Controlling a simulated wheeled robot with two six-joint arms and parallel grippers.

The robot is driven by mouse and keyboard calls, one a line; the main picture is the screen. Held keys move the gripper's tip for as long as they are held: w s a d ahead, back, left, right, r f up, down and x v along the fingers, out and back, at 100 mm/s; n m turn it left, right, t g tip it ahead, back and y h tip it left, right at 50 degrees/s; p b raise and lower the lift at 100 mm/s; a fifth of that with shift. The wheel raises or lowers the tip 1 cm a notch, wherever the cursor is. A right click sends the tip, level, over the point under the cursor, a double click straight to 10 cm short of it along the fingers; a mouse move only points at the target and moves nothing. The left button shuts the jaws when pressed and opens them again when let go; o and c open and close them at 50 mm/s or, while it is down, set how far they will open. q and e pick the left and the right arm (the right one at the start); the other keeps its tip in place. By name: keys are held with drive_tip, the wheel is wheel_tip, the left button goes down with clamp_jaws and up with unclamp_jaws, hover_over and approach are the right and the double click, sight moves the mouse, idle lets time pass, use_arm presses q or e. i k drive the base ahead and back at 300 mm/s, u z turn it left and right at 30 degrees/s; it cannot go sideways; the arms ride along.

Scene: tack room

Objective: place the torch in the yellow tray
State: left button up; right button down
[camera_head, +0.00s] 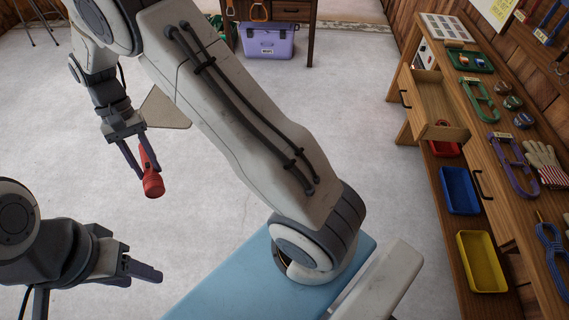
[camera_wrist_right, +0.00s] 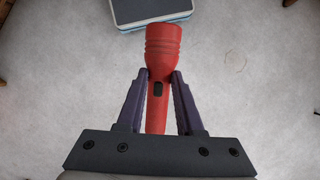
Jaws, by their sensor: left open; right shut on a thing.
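The torch (camera_head: 153,185) is red, with a wide ribbed head and a dark switch. My right gripper (camera_head: 140,160) is shut on its body, in the air over the floor at the left of the head view. In the right wrist view the torch (camera_wrist_right: 158,45) stands between the two purple fingers (camera_wrist_right: 158,95), head pointing away from the wrist. The yellow tray (camera_head: 503,289) is on the low shelf of the wooden bench at the right and looks empty, far from both grippers. My left gripper (camera_head: 148,272) is open and empty at the lower left.
A blue tray (camera_head: 460,190) and a red tray (camera_head: 444,149) share the low shelf. An open drawer (camera_head: 440,132) juts from the bench above them. Halters and gloves (camera_head: 543,160) lie on the bench top. A purple cool box (camera_head: 268,42) stands at the back. The middle floor is clear.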

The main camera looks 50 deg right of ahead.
sight(474, 269)
drive_tip(key=u, duration=0.15)
drive_tip(key=i, duration=3.45)
drive_tip(key=z, duration=5.1)
drive_tip(key=i, duration=1.7)
